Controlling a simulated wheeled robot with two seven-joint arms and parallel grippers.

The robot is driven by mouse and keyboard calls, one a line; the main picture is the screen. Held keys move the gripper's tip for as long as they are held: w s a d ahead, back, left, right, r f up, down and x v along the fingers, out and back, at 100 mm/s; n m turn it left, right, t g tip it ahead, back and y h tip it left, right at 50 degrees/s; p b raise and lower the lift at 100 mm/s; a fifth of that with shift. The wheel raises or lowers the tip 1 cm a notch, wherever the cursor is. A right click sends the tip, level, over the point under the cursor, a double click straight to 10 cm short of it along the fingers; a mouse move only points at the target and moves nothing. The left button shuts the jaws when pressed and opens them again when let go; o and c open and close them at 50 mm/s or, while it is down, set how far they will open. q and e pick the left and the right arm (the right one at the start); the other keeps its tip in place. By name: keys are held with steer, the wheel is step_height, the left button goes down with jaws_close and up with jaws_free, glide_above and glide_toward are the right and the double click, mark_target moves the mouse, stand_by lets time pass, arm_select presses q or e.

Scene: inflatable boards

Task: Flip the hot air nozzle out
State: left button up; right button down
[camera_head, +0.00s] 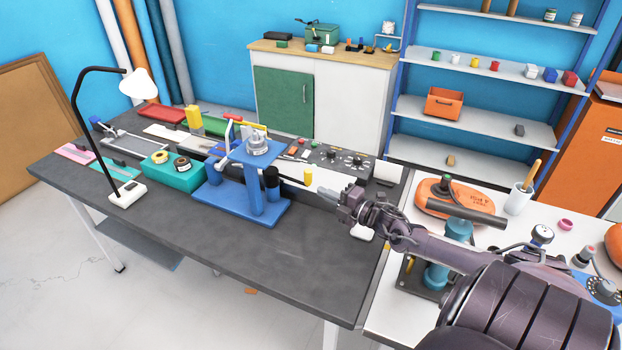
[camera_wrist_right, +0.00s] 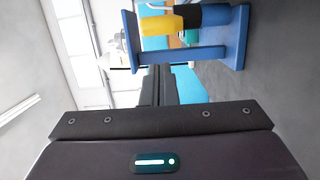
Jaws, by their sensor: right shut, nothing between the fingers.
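A blue press-like machine (camera_head: 255,175) stands on the dark workbench in the head view. It has a metal round part (camera_head: 257,143) on top, a red-tipped lever (camera_head: 232,118) and a black cylinder (camera_head: 272,180) at its right side. I cannot clearly tell which part is the hot air nozzle. My right gripper (camera_head: 322,194) is to the right of the machine, apart from it, shut and empty. In the right wrist view, its closed fingers (camera_wrist_right: 158,85) point toward the blue frame (camera_wrist_right: 237,38), which appears sideways with a yellow part (camera_wrist_right: 163,25) and a black one. My left gripper is out of view.
A teal box (camera_head: 173,175) and a desk lamp (camera_head: 140,85) stand left of the machine. A control panel (camera_head: 350,160) lies behind it. The bench's front middle (camera_head: 290,255) is clear. A white table (camera_head: 400,340) with an orange board (camera_head: 465,200) is at right.

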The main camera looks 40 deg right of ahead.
steer(key=s, duration=0.1)
steer(key=s+d, duration=0.1)
steer(key=shift+s+r+p, duration=0.1)
steer(key=shift+s+p, duration=0.25)
steer(key=shift+p, duration=0.05)
steer(key=shift+a, duration=0.2)
